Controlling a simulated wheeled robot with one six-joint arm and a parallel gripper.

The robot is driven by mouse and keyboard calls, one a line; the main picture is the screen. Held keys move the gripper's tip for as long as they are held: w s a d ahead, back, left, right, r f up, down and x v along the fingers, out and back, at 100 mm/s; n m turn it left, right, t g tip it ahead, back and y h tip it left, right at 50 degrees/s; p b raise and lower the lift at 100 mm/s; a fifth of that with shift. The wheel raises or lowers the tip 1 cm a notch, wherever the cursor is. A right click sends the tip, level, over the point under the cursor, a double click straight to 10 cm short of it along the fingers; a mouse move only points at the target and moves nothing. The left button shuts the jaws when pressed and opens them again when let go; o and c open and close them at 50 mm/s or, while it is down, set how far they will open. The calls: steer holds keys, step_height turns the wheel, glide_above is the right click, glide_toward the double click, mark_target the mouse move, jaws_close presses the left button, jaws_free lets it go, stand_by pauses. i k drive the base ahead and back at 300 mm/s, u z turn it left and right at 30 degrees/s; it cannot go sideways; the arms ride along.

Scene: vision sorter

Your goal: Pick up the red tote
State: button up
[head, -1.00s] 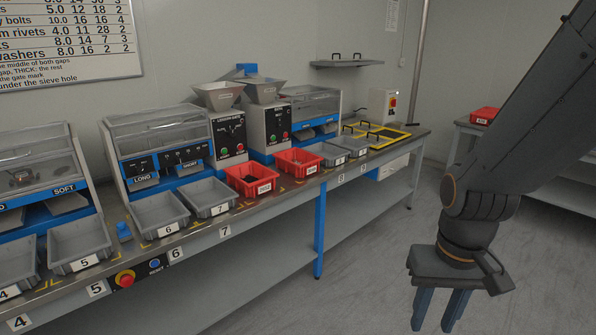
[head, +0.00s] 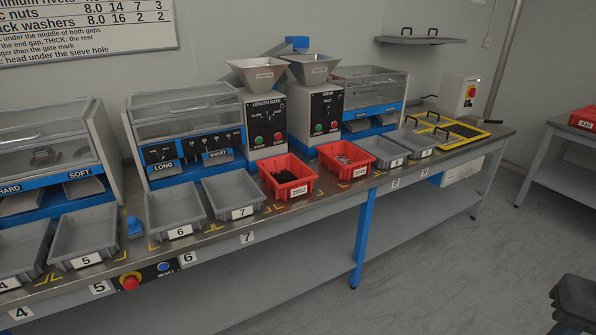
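Three red totes are in the head view. One red tote (head: 281,190) stands on the bench below the length gate machine and holds dark pieces. A second red tote (head: 342,172) stands to its right and holds small greyish pieces. Both have white labels on the front, too small to read surely. A third red tote (head: 582,117) sits on a separate table at the right edge, partly cut off. A dark part of my arm's end shows in the bottom right corner, far from the bench totes. The fingertips are not visible, so their opening does not show.
Grey trays (head: 180,231) stand left of the red totes, and more grey trays (head: 385,163) to their right. Hopper machines (head: 267,110) stand behind the totes. A yellow-edged frame (head: 484,134) lies at the bench's right end. The floor (head: 440,265) in front is clear.

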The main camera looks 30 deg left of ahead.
mark_target(286, 174)
steer(key=u, duration=0.3)
steer(key=i, duration=0.7)
steer(key=u, duration=0.65)
steer(key=i, duration=0.7)
steer(key=u, duration=0.05)
